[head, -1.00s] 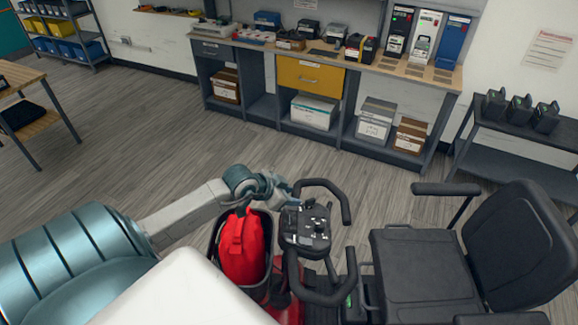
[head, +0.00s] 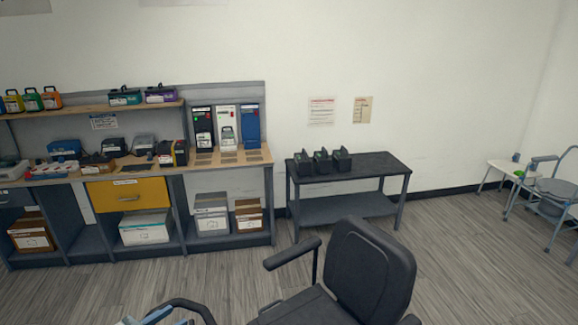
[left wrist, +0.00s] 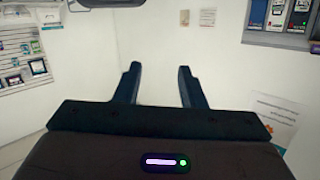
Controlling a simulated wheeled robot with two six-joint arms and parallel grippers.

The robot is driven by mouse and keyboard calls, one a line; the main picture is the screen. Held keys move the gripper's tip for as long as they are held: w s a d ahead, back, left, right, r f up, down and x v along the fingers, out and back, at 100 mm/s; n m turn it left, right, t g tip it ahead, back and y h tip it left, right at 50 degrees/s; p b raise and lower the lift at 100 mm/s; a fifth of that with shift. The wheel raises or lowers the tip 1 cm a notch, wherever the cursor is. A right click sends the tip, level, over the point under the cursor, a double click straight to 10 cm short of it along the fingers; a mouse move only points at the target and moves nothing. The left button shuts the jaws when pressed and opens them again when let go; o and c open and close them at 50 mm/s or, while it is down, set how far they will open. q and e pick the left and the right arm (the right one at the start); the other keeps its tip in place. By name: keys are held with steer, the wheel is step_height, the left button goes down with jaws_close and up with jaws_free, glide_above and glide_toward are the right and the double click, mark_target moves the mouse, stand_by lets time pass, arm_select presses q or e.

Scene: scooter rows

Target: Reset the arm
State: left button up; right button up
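My left gripper (left wrist: 157,72) shows in the left wrist view with its two dark fingers apart and nothing between them. In the head view only small bluish parts of my left gripper (head: 130,320) show at the bottom edge, near the scooter's handlebar (head: 188,304). I cannot tell whether they touch. The scooter's black seat (head: 370,268) stands at the bottom centre; the rest of the scooter is cut off. My right gripper is not in view.
A workbench with a yellow drawer (head: 128,197) and boxes below runs along the left wall. A dark side table (head: 375,163) carries three black battery-like units (head: 320,162). A commode-like chair (head: 552,190) stands far right. Floor right of the seat is clear.

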arm_select(q)
step_height(320, 180, up, 6)
steer(key=s+n+t+y, duration=0.1)
steer(key=n+t+y, duration=0.1)
steer(key=t, duration=0.3)
steer(key=s+a+n+y, duration=0.3)
steer(key=a+n+y, duration=0.45)
steer(key=y, duration=0.25)
steer(key=s+f+n+g+y, duration=0.2)
steer(key=s+f+g, duration=0.75)
steer(key=f, duration=0.25)
steer(key=s+d+f+m+g+h, duration=0.5)
steer(key=s+d, duration=0.3)
steer(key=s, duration=0.2)
step_height(320, 180, down, 39)
steer(key=s+a+g+b, duration=0.1)
steer(key=a+g+b, duration=0.1)
steer(key=b, duration=0.5)
steer(key=s+f+b, duration=0.2)
steer(key=s+f, duration=0.7)
steer(key=f, duration=0.2)
steer(key=s+a+f+g+b, duration=0.1)
steer(key=s+f+b, duration=0.2)
steer(key=s+f, duration=0.6)
step_height(320, 180, down, 3)
steer(key=shift+s, duration=0.2)
